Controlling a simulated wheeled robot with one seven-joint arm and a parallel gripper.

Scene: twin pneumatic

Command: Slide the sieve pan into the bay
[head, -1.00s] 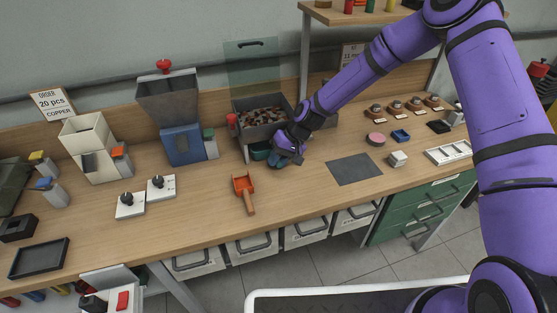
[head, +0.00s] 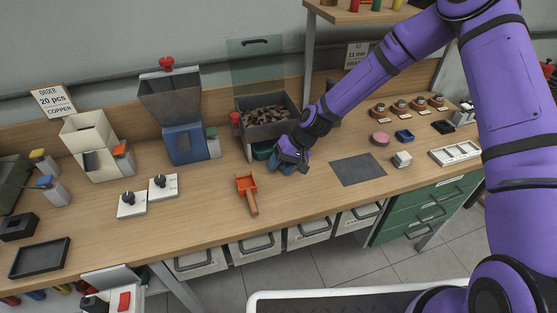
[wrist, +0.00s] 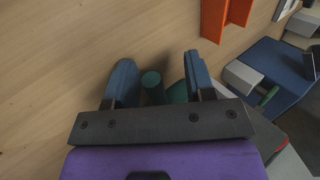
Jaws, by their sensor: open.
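The green sieve pan (head: 262,151) shows in part under the grey bin of copper-coloured pieces in the head view. My gripper hides its right side. My gripper (head: 285,166) is low over the table just right of and in front of it. In the wrist view, my gripper (wrist: 159,64) has its two blue fingers spread apart. A round green piece (wrist: 151,80), likely the pan's handle, lies between the fingers with gaps on both sides. I cannot tell exactly where the bay is; the space under the bin is partly hidden.
The grey bin (head: 268,114) stands on a frame behind my gripper. An orange scoop (head: 247,190) lies on the table to the left. A dark mat (head: 358,170) lies to the right. The blue-based hopper (head: 185,144) stands further left. The table's front strip is clear.

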